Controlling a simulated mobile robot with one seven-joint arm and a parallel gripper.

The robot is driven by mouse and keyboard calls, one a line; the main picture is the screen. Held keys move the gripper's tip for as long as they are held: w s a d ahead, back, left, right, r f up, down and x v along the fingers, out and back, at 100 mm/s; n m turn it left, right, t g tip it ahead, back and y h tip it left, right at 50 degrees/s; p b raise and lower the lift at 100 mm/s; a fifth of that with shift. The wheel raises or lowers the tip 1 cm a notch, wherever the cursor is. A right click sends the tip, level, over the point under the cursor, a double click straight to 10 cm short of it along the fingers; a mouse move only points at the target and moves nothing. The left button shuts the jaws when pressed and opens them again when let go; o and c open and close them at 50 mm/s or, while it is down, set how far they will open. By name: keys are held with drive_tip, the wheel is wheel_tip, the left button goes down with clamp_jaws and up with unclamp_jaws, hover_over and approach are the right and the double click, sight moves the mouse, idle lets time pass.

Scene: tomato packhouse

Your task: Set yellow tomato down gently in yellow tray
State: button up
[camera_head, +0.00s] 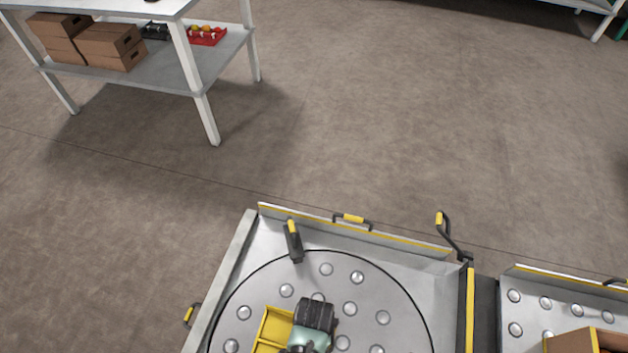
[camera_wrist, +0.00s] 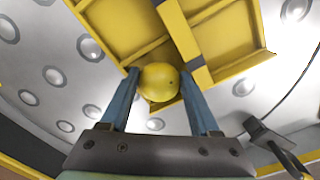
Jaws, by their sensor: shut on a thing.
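The yellow tomato (camera_wrist: 159,82) is round and smooth, held between the two blue-grey fingers of my gripper (camera_wrist: 159,76) in the wrist view. My gripper is shut on it. The yellow tray (camera_wrist: 122,28) lies beyond the tomato, with a raised bar or divider across it. The tomato overlaps the tray's near edge in this view; whether it touches the tray or hangs above it I cannot tell. In the head view, part of the yellow tray (camera_head: 272,328) shows at the bottom beside my wrist, which hides the tomato and fingertips.
The tray is on a round metal turntable (camera_head: 245,313) studded with ball rollers. A low raised edge (camera_head: 380,233) and a dark lever (camera_head: 293,243) stand at its far side. A shelf table (camera_head: 200,75) stands far left.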

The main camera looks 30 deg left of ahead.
drive_tip(key=shift+f, duration=0.15)
drive_tip(key=o, duration=1)
drive_tip(key=shift+c, duration=0.2)
drive_tip(key=c, duration=0.3)
wheel_tip(320, 180, up, 7)
drive_tip(key=p, duration=0.7)
